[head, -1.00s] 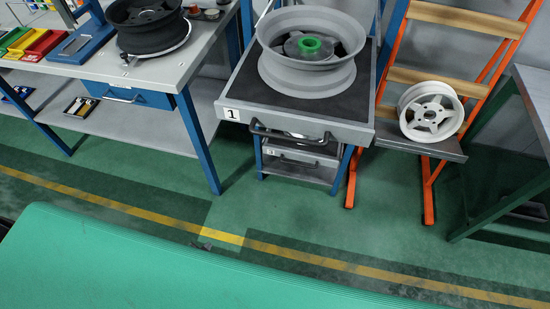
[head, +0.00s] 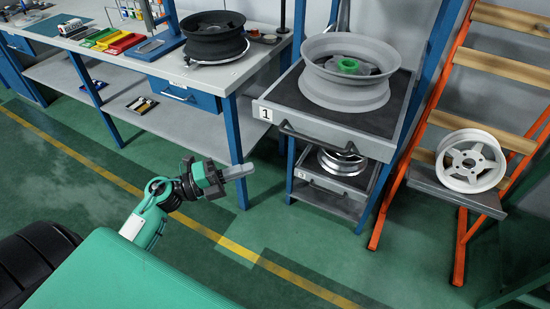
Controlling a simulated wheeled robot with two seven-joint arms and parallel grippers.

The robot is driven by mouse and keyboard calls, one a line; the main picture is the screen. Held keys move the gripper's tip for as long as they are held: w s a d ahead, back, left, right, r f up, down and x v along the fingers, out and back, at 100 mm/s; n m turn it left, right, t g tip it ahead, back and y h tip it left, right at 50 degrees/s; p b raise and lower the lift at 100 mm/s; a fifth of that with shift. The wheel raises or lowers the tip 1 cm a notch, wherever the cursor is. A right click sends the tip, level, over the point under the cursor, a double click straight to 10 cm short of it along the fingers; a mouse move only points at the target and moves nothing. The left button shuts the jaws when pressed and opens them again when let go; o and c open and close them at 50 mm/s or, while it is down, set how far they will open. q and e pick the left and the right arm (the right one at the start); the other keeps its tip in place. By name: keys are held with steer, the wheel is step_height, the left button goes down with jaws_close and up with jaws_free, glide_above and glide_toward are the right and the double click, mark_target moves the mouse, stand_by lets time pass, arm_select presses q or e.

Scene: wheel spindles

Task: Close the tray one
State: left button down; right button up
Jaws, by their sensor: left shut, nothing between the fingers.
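Tray one (head: 365,146) is the upper grey tray with a dark mat and the label "1" (head: 265,113) at its front left corner. It juts out toward me from a blue-legged rack, further than the tray below it. Its dark bar handle (head: 322,147) runs along the front face. A grey wheel rim (head: 345,88) with a green hub part (head: 348,65) rests on it. My left gripper (head: 245,172) is shut and empty, in the air left of the rack and apart from the tray. My right gripper is not in view.
A lower tray (head: 325,186) holds a shiny rim (head: 342,161). A workbench (head: 205,75) with a dark rim (head: 213,37) stands left. An orange-framed rack (head: 415,155) with a white rim (head: 470,160) stands right. Green floor in front is clear.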

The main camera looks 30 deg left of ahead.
mark_target(303, 140)
arm_select(q)
steer(key=p+x, duration=0.1)
steer(key=x, duration=0.3)
steer(key=w+a+p+x, duration=0.1)
steer(key=x, duration=0.3)
steer(key=p+x, duration=0.1)
steer(key=x, duration=0.3)
steer(key=shift+w+a+r+p, duration=0.25)
steer(key=shift+w+a+p, duration=0.05)
steer(key=shift+a, duration=0.05)
steer(key=shift+w, duration=0.45)
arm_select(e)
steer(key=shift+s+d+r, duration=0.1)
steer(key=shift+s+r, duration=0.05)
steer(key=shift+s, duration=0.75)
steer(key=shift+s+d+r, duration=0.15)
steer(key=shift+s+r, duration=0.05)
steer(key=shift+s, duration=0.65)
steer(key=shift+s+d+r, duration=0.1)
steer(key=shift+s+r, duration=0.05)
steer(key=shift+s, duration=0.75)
arm_select(q)
steer(key=shift+w, duration=0.15)
